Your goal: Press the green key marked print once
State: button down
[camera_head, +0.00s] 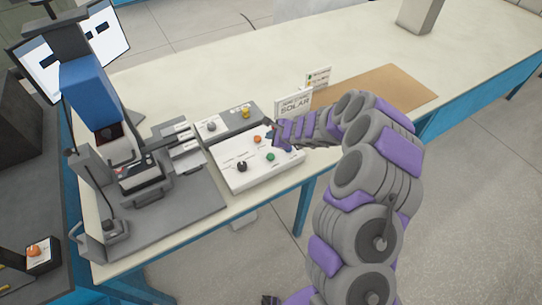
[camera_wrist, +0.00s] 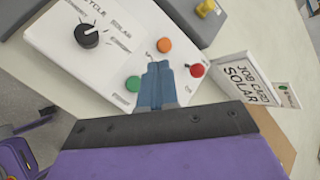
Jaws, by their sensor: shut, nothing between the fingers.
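The green key (camera_head: 270,156) is a small round button on the white sloped control panel (camera_head: 232,179). In the wrist view the green key (camera_wrist: 133,84) lies just left of my shut, empty fingers, and the label by it is too small to read. My gripper (camera_wrist: 158,66) reaches over the panel from its right side, with its blue-grey fingertips between the green, orange and red buttons. In the head view my gripper (camera_head: 272,130) is near the panel's back right. I cannot tell whether the fingertips touch the panel.
An orange button (camera_wrist: 164,45), a red button (camera_wrist: 197,70) and a black knob (camera_wrist: 87,36) share the panel. A job card (camera_wrist: 243,79) stands to the right. A grey box with a yellow knob (camera_head: 245,112) sits behind. A dark machine (camera_head: 120,165) stands left. The table's right side is largely clear.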

aim_at(272, 158)
jog(key=shift+d, duration=0.3)
notch_tip(272, 158, down, 9)
jog(key=b, duration=0.6)
jog(key=shift+a+r+b, duration=0.15)
jog(key=shift+b, duration=0.2)
jog(key=shift+s+f+b, duration=0.1)
jog(key=shift+f+b, duration=0.75)
jog(key=shift+b, duration=0.1)
dwell(2.2)
dwell(0.4)
jog(key=shift+r+p, duration=0.65)
jog(key=shift+r, duration=0.3)
jog(key=shift+r+p, duration=1.85)
jog(key=shift+r, duration=0.65)
